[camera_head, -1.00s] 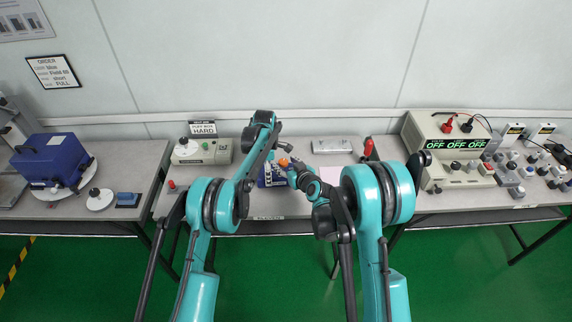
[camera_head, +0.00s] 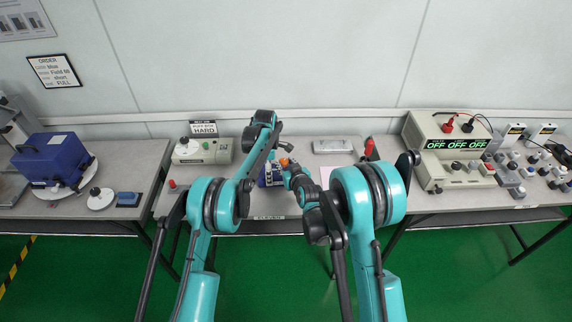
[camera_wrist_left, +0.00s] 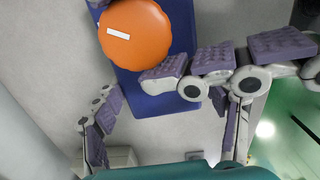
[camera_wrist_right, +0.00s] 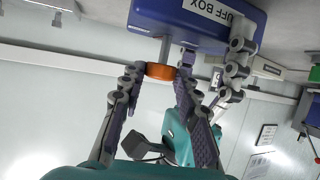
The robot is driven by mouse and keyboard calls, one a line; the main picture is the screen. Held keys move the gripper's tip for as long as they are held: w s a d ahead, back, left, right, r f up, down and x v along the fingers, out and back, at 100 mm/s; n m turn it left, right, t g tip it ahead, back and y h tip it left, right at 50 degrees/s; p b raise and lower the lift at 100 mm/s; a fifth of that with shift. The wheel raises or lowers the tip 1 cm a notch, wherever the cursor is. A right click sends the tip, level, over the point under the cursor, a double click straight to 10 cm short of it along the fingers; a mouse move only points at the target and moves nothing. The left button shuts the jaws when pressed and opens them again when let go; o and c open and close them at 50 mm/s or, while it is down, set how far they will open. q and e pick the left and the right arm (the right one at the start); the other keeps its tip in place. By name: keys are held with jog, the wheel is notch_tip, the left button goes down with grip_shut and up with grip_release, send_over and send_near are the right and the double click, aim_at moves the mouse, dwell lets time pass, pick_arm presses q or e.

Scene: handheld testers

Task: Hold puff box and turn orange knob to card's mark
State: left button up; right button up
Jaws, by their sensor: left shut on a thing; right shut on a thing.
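The puff box (camera_wrist_right: 195,18) is blue with a white "PUFF BOX" label and shows at the top of the right wrist view. In the head view the box (camera_head: 268,178) is partly hidden between my arms. My left gripper (camera_wrist_left: 170,96) has its fingers on either side of the box and holds it. The orange knob (camera_wrist_left: 135,35) is round with a white mark on top; it also shows edge-on in the right wrist view (camera_wrist_right: 160,71). My right gripper (camera_wrist_right: 160,76) is shut around the knob. A pale card (camera_head: 327,174) lies right of the box, its marking unreadable.
A beige unit (camera_head: 203,152) under a "HARD" sign (camera_head: 204,128) stands to the left. A grey case (camera_head: 332,146) lies behind. A meter reading OFF (camera_head: 450,135) and several small knobbed devices stand on the right. A blue device (camera_head: 52,158) is far left.

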jog(key=o, duration=1.2)
jog(key=shift+c, duration=0.2)
jog(key=v, duration=1.2)
jog(key=shift+d+f, duration=0.1)
